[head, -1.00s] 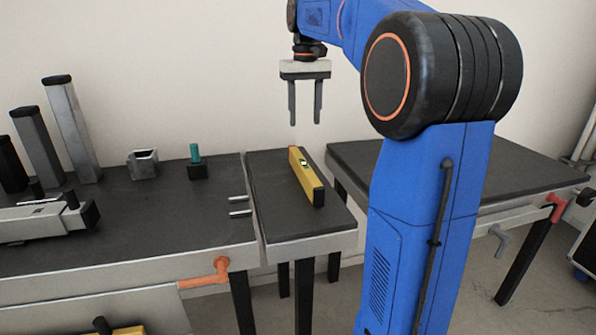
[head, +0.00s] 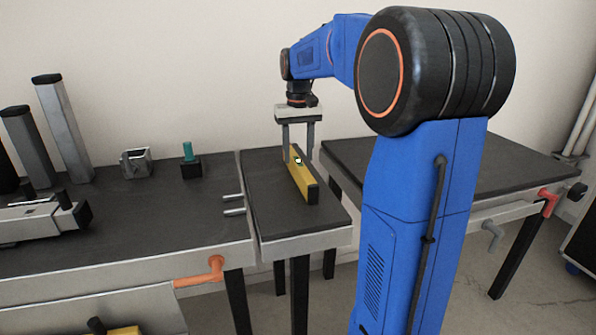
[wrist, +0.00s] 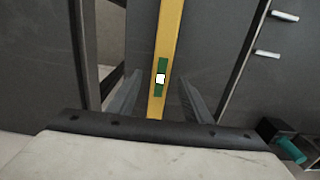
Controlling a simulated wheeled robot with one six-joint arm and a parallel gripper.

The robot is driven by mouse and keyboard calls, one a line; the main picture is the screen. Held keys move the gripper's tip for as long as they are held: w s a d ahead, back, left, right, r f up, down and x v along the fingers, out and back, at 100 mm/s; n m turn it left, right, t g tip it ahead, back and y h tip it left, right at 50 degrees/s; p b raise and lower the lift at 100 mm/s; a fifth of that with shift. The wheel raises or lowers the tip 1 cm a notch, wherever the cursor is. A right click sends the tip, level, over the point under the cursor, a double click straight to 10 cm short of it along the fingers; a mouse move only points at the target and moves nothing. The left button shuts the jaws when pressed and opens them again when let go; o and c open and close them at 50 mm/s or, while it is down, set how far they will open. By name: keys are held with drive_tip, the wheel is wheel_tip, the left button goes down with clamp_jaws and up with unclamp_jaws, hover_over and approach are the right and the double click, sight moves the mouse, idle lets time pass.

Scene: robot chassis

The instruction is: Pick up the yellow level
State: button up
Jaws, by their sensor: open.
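The yellow level (head: 302,183) rests on the narrow dark-topped table (head: 285,218), in the middle of the head view. It is a long yellow bar with a dark near end and a small vial window. My gripper (head: 298,160) points down over its far half, with the fingers spread. In the wrist view, the level (wrist: 171,40) runs lengthwise between the two fingers of my gripper (wrist: 160,90), with a gap on both sides. Its green vial shows near the fingertips. I cannot tell exactly how far the fingertips are above the table.
A larger workbench (head: 110,225) adjoins on the left, with a teal-topped piece (head: 189,163), a metal block (head: 135,163) and upright posts (head: 63,130). Two metal pins (head: 233,204) stick out near the seam. Another dark table (head: 520,175) stands to the right, behind my arm.

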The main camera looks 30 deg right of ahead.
sight(298, 161)
drive_tip(key=shift+f, duration=2.4)
drive_tip(key=shift+c, duration=0.3)
drive_tip(key=c, duration=1)
clamp_jaws()
drive_tip(key=shift+r, duration=0.15)
